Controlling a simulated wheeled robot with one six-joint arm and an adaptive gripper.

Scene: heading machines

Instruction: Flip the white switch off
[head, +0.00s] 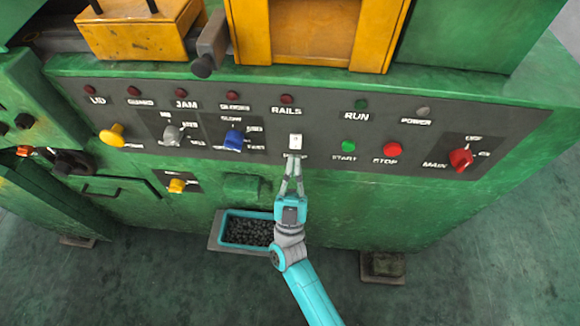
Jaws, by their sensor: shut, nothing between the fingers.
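The fingertips cover part of the panel just below the switch.
The blue knob (234,140) is left of the switch. The green START button (348,146), red STOP button (393,149) and red MAIN knob (461,158) are to the right. A blue-rimmed bin (222,228) of dark parts stands low, beside my arm.

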